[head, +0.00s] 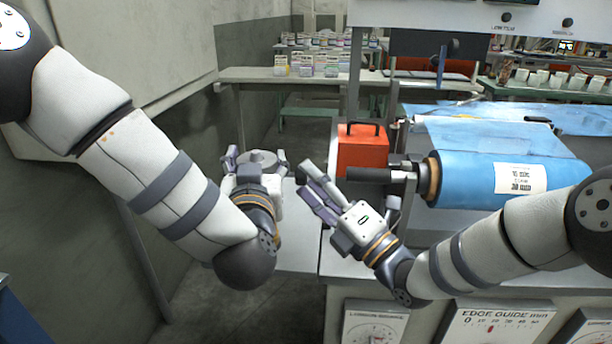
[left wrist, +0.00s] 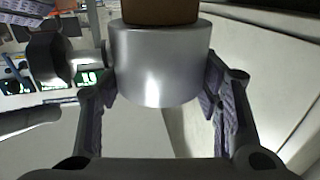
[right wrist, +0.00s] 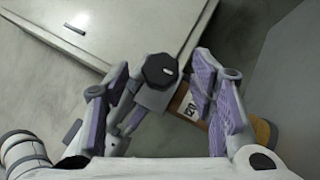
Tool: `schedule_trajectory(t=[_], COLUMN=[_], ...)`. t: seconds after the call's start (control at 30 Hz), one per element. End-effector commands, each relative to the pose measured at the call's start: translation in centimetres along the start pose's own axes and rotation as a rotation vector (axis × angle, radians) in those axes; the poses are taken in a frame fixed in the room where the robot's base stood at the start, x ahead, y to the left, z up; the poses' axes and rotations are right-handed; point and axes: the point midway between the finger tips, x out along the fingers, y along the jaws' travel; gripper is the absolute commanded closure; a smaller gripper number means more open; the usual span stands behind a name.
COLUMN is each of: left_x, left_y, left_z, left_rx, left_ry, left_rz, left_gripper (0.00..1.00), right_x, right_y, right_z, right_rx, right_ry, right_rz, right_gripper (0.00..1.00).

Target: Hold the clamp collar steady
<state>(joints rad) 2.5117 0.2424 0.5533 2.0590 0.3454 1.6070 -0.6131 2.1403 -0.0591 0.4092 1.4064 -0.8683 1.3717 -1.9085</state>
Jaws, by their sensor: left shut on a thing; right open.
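The clamp collar is a smooth silver metal cylinder, large in the left wrist view (left wrist: 160,70), with a brown core (left wrist: 160,11) against its upper end. A black knob (left wrist: 44,60) sticks out from its side on a short metal shaft. My left gripper (head: 255,170) is shut on the collar (head: 258,158), one finger on each side. My right gripper (head: 304,182) is open beside it, fingers pointing towards the collar. In the right wrist view, the knob (right wrist: 159,70) appears between its spread fingers, with part of the collar behind; I cannot tell whether they touch.
A blue film roll (head: 510,180) on a shaft with a black end lies at right. An orange box (head: 362,148) stands behind that shaft. A pale bench top (head: 300,240) lies below my grippers. Dials (head: 372,325) line the machine front. A wall (head: 110,45) is at left.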

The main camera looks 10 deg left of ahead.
Motion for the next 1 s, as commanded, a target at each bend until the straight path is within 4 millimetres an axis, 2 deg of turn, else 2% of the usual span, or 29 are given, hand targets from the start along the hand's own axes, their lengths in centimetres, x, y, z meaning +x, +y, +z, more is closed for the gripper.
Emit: schedule_trajectory(t=[0.17, 0.43, 0.6, 0.67, 1.0], left_x=[0.0, 0.0, 0.0, 0.0, 0.0], left_y=[0.0, 0.0, 0.0, 0.0, 0.0], left_z=[0.0, 0.0, 0.0, 0.0, 0.0], left_rx=[-0.001, -0.001, -0.001, -0.001, 0.000], left_ry=[0.000, 0.000, 0.000, 0.000, 0.000], left_rz=[0.000, 0.000, 0.000, 0.000, 0.000], left_gripper=[0.90, 0.90, 0.90, 0.90, 0.90], right_x=[1.9, 2.2, 2.2, 2.2, 2.3], right_y=[-0.1, -0.1, -0.1, -0.1, 0.1], right_z=[0.0, 0.0, 0.0, 0.0, 0.0], right_rx=[0.000, 0.000, 0.000, 0.000, 0.028], right_ry=[0.000, 0.000, 0.000, 0.000, 0.003], right_rz=[-0.001, -0.001, -0.001, -0.001, -0.030], right_gripper=[0.49, 0.49, 0.88, 0.98, 0.98])
